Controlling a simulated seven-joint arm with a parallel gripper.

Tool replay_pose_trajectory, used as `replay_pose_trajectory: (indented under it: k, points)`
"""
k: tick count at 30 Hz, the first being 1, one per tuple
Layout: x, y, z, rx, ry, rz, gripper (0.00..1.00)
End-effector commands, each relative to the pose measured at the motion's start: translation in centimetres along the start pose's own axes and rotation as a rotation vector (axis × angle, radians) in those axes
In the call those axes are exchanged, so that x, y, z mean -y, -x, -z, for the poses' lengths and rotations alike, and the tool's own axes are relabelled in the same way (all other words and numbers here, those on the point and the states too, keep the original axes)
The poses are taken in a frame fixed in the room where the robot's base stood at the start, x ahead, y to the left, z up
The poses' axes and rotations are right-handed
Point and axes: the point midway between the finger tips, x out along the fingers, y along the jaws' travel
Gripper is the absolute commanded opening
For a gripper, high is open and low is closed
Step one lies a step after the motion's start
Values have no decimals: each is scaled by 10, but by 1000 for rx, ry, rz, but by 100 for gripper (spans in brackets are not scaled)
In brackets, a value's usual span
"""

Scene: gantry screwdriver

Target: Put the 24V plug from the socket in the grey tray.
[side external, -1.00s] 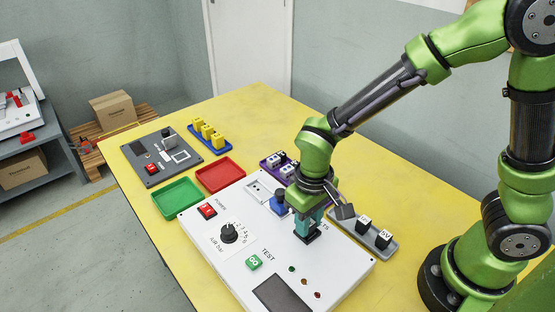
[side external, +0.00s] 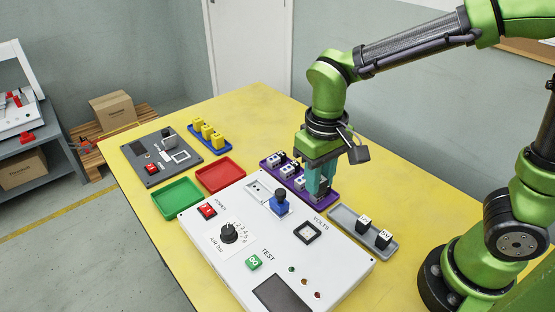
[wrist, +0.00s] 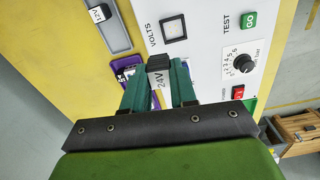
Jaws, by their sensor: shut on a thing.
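The 24V plug (wrist: 158,65) is a black block with its label facing the wrist camera. My gripper (wrist: 157,80) is shut on it, one teal finger on each side. In the side view my gripper (side external: 320,194) hangs above the panel's back edge, near the right end of the purple tray. The VOLTS socket (side external: 307,232) on the white panel is an empty dark square frame; it also shows in the wrist view (wrist: 173,27). The grey tray (side external: 345,217) lies right of the panel with two black plugs, one marked 5V (side external: 384,238).
The purple tray (side external: 300,186) with several white blocks lies behind the panel, partly hidden by my gripper. A blue knob-like part (side external: 280,202) stands up from the white panel (side external: 340,262). Red (side external: 220,175) and green (side external: 178,199) trays lie left. The grey tray's left end looks free.

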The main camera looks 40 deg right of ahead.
Motion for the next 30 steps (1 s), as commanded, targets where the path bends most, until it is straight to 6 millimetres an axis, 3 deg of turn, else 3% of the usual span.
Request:
replay_pose_trajectory:
  k: [1, 6, 10, 15, 21, 30]
  points:
    - [-18, -2, 3, 3, -39, -1, 0]
    - [-69, -16, 3, 10, -69, -1, 0]
    - [-94, -27, -4, 8, -15, -1, 0]
    - [-94, -46, -5, 2, 81, -1, 0]
    - [-94, -81, -5, 2, 84, -1, 0]
    - [-94, -117, -5, 3, 83, -2, 0]
